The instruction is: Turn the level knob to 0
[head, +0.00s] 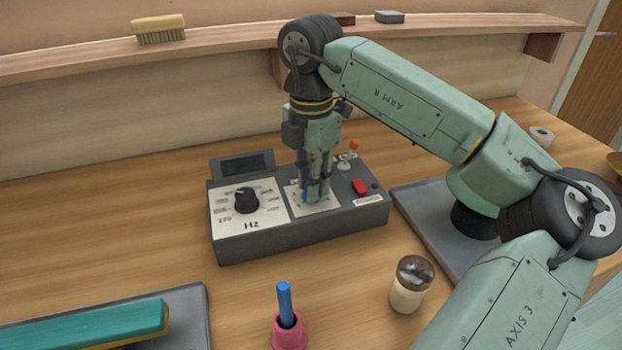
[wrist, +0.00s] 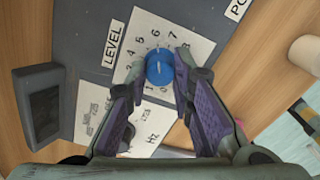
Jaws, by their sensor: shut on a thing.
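The level knob (wrist: 159,66) is a blue knob on a white numbered dial plate (wrist: 199,48) marked LEVEL in the wrist view. A pale pointer line on it appears to point near 5 or 6; the 0 is on the side towards my gripper. My gripper (head: 316,197) points down onto the right-hand dial of the grey device (head: 290,243) in the head view and mostly hides the knob there. In the wrist view my gripper (wrist: 158,72) has its purple-padded fingers on either side of the knob, shut on it.
A pink holder with blue handle (head: 287,318) and a jar (head: 411,284) stand in front. A shelf (head: 232,56) runs behind.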

